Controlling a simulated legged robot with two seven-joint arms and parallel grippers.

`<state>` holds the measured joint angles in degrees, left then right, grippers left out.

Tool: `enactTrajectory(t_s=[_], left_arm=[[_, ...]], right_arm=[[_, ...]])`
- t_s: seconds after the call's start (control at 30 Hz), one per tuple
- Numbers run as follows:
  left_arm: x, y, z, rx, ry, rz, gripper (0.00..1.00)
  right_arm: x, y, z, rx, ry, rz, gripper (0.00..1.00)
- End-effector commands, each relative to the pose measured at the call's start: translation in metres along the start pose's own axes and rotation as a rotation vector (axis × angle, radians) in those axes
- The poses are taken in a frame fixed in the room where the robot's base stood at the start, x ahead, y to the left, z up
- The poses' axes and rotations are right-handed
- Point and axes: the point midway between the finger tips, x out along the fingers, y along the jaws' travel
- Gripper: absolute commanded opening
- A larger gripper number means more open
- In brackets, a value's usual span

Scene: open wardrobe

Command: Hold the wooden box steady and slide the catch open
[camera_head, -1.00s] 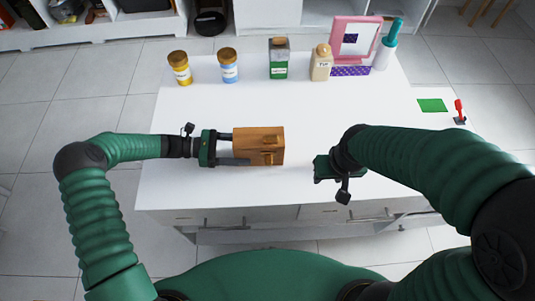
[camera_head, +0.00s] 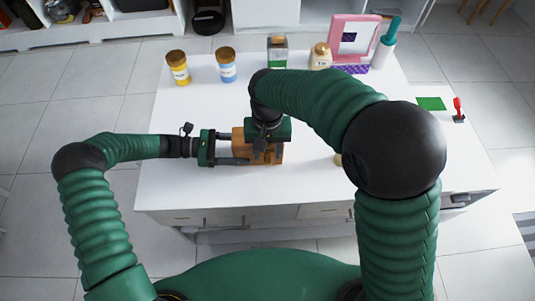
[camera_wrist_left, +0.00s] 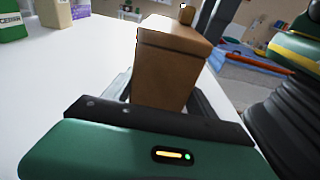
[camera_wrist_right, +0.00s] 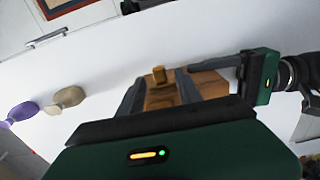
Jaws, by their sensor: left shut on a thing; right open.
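The wooden box (camera_head: 238,139) stands on the white table; it also shows in the left wrist view (camera_wrist_left: 168,75) and right wrist view (camera_wrist_right: 207,84). My left gripper (camera_head: 240,149) is shut on its sides from the left. My right gripper (camera_head: 266,152) is open, pointing down over the box, and hides much of it in the head view. In the right wrist view a small wooden catch piece (camera_wrist_right: 159,75) on the box shows between the right gripper's fingers (camera_wrist_right: 158,95). I cannot tell whether either finger touches it.
Several containers line the table's back: a yellow jar (camera_head: 179,69), blue jar (camera_head: 226,66), green-labelled container (camera_head: 278,52) and tan bottle (camera_head: 320,57), beside a pink frame (camera_head: 355,40). A tan rounded object (camera_wrist_right: 68,97) and purple one (camera_wrist_right: 20,113) lie right of the box.

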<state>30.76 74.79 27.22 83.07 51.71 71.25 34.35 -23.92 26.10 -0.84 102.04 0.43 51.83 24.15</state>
Motion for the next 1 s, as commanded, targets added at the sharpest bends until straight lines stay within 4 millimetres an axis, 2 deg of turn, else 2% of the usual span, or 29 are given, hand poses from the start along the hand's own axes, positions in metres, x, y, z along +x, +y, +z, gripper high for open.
enactTrajectory(t_s=[0.1,0.2,0.47,0.77,1.0], left_arm=[[-0.001,0.000,0.000,0.000,0.001,0.001,0.33],[-0.001,0.000,0.000,0.000,0.001,0.001,0.33],[-0.001,0.000,0.000,0.000,0.001,0.002,0.33],[-0.001,0.000,0.000,0.000,0.001,0.002,0.33],[-0.001,0.000,0.000,0.000,0.001,0.001,0.33]], right_arm=[[0.018,0.000,0.000,0.000,-0.001,0.001,0.42],[0.026,0.000,0.000,0.000,0.001,0.000,0.42],[0.027,0.000,0.000,0.000,0.001,0.000,0.41],[0.027,0.000,0.000,-0.001,0.002,-0.001,0.01],[0.026,0.000,0.000,-0.001,0.002,-0.001,0.00]])
